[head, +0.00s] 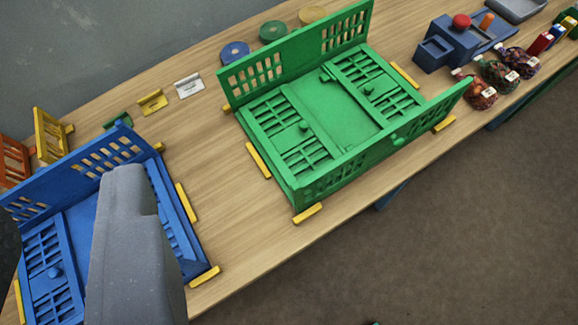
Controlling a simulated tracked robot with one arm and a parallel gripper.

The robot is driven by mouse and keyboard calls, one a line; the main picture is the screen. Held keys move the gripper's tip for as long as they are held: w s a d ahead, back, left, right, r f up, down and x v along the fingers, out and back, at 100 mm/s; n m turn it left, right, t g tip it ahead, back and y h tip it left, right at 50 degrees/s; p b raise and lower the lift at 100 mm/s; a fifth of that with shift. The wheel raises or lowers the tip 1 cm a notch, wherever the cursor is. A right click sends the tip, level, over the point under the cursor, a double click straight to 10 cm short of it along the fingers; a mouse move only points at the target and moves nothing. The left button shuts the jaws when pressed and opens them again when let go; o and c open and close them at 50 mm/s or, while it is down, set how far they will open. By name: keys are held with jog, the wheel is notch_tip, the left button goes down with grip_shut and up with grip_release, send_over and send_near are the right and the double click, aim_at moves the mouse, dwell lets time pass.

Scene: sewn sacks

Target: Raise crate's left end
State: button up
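A green crate (330,112) stands on the bench in the middle. Its two long slatted sides are upright, and its left end panel (305,140) and right end panel (370,80) lie folded flat inside, each with a knob. A blue crate (85,165) stands at the lower left with its far side upright. Its left end panel (45,265) lies flat, with a knob. A grey block of my gripper (135,245) covers much of the blue crate's middle and right. Its fingers cannot be made out.
Yellow blocks (258,160) sit around the crates. Orange and yellow panels (48,135) stand at the far left. Round discs (272,31) lie behind the green crate. A blue box (455,42) and several sacks (478,93) are at the right. Bare wood (215,150) separates the crates.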

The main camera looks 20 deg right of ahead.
jog(key=w+d+f+m+g+p, duration=0.2)
jog(key=w+d+f+m+g, duration=0.15)
jog(key=w+d+f, duration=0.55)
jog(key=w+d+f+m+g+p, duration=0.25)
jog(key=w+d+f+m, duration=0.35)
jog(key=f, duration=0.6)
jog(key=m+g+y+p, duration=0.1)
jog(key=m+p, duration=0.1)
jog(key=m, duration=0.1)
send_near(306, 125)
jog(key=x, duration=0.8)
jog(key=shift+w, duration=0.1)
